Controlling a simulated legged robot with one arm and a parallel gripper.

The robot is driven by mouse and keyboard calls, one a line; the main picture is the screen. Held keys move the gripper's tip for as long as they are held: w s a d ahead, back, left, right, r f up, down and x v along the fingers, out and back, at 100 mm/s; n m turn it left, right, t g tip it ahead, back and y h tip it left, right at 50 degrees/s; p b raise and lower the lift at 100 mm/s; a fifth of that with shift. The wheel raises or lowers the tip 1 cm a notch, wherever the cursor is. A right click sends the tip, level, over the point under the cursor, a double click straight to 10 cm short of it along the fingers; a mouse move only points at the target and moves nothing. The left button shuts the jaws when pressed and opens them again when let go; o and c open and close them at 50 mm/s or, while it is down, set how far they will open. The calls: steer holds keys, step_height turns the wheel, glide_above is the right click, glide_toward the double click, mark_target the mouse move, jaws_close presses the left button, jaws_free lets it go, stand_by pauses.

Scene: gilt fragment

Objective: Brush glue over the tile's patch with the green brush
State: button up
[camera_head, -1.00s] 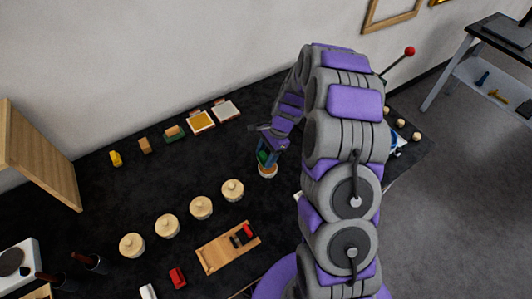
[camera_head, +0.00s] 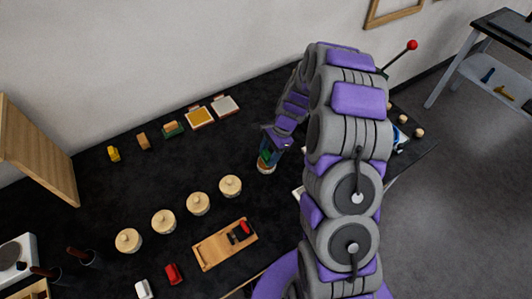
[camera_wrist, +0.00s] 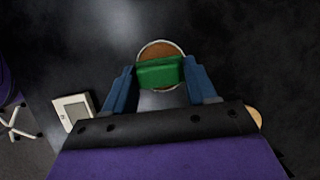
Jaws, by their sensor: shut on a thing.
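My gripper (camera_head: 267,155) is shut on the green brush (camera_wrist: 160,73), which sits between its two blue fingers. In the head view the brush (camera_head: 265,158) is small and partly hidden by the fingers. A round, pale-rimmed pot with brown-orange contents (camera_wrist: 160,49) is directly beyond the brush in the wrist view. In the head view this pot (camera_head: 266,169) stands on the black table below my fingertips. I cannot tell whether the brush touches the contents. A white square with a grey patch, apparently the tile (camera_wrist: 62,105), lies left of my gripper in the wrist view. My arm hides most of it in the head view.
Several lidded pots (camera_head: 197,204) stand in a row to the left. A wooden board (camera_head: 211,253) lies in front of them. A yellow tray (camera_head: 200,118), a white tray (camera_head: 225,105) and small blocks line the back. The black table between these rows is clear.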

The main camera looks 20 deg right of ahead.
mark_target(268, 153)
steer(key=shift+d+f, duration=0.1)
steer(key=shift+d, duration=0.25)
steer(key=shift+a+f, duration=0.2)
steer(key=shift+a, duration=0.6)
steer(key=shift+d+f, duration=0.1)
steer(key=shift+d, duration=0.55)
steer(key=shift+a, duration=0.5)
steer(key=shift+d, duration=0.35)
steer(key=shift+a+f+p, duration=0.1)
steer(key=shift+p, duration=0.25)
steer(key=shift+r+p, duration=2.25)
steer(key=shift+r, duration=1.35)
